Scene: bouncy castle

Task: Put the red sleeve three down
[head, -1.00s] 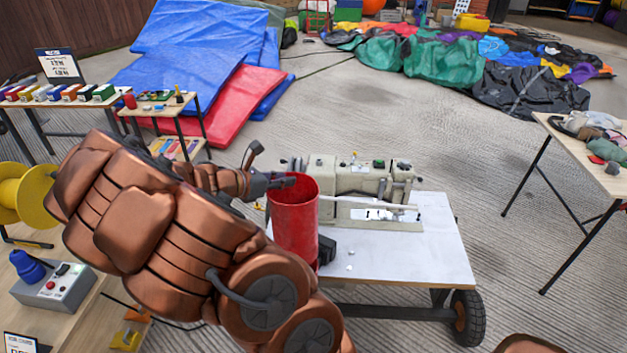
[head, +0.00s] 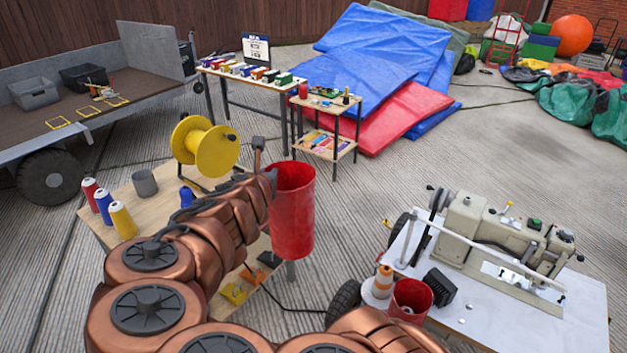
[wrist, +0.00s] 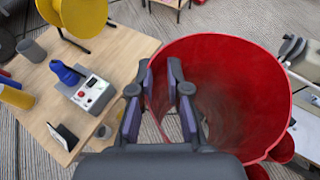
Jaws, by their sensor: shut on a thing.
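The red sleeve (head: 292,212) is a tall, wide red tube. It hangs upright in the air, off the floor, between the wooden table and the white sewing table. My gripper (head: 274,182) is shut on its rim at the left side. In the wrist view the fingers (wrist: 162,88) pinch the near left wall of the red sleeve (wrist: 235,50), and I look down into its open top. The sleeve hides part of the floor and the wooden table's right edge behind it. No marking for "three" can be made out.
The wooden table (wrist: 125,48) at left bears a yellow reel (head: 205,147), thread cones (head: 103,205), a grey cup (head: 144,183) and a control box (wrist: 92,93). The white wheeled table (head: 480,325) at right bears a sewing machine (head: 490,235) and a red pot (head: 411,298).

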